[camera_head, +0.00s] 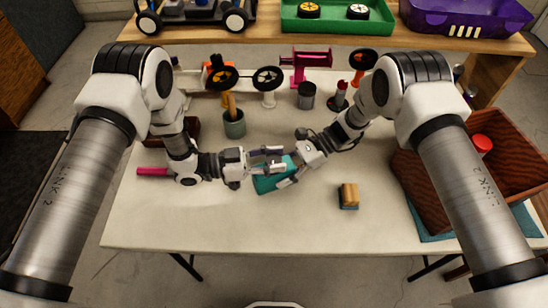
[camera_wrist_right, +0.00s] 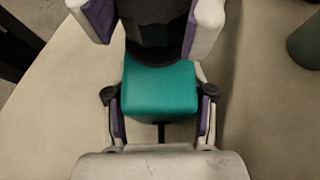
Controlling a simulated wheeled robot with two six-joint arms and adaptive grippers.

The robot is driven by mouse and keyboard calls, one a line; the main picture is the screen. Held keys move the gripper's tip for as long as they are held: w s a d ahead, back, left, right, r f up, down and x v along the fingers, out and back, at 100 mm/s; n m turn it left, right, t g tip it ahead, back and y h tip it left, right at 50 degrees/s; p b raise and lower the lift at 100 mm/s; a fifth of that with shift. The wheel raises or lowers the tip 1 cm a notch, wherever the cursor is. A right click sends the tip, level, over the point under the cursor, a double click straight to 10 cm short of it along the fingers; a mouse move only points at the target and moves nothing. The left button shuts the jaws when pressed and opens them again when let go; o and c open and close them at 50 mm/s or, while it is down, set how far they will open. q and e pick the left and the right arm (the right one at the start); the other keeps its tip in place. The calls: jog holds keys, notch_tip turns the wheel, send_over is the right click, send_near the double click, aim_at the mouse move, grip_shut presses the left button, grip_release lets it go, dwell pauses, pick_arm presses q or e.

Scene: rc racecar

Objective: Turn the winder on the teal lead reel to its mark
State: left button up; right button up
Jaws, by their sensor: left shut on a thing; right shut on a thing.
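The teal lead reel (camera_head: 268,182) is above the middle of the white table, between my two grippers. In the right wrist view its smooth teal body (camera_wrist_right: 160,88) sits between the fingers of my right gripper (camera_wrist_right: 159,98), which is shut on it. My left gripper (camera_head: 270,160) comes in from the left; its pale, purple-lined fingers show at the top of the right wrist view, on both sides of a black part (camera_wrist_right: 157,32) at the reel's far end. It is shut on that part, seemingly the winder. I cannot make out the mark.
A wood-and-teal block (camera_head: 348,196) lies right of the reel. A magenta-handled item (camera_head: 153,171) lies at the left. A cup (camera_head: 234,125) and stands with wheels are behind. A brown crate (camera_head: 425,190) stands at the right. The front of the table is clear.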

pick_arm(q)
jog(key=m+g, duration=0.2)
jog(key=g, duration=0.1)
jog(key=m+g, duration=0.2)
jog(key=g, duration=0.2)
jog(key=shift+m, duration=0.4)
jog(key=shift+s+m+g+y, duration=0.1)
jog(key=shift+m+g+y, duration=0.9)
jog(key=shift+g, duration=0.65)
jog(key=shift+m+g+y, duration=0.7)
jog(key=shift+m+g, duration=0.5)
jog(key=shift+g, duration=0.45)
jog(key=o, duration=1.2)
jog(key=v, duration=0.7)
jog(key=shift+w+a, duration=0.2)
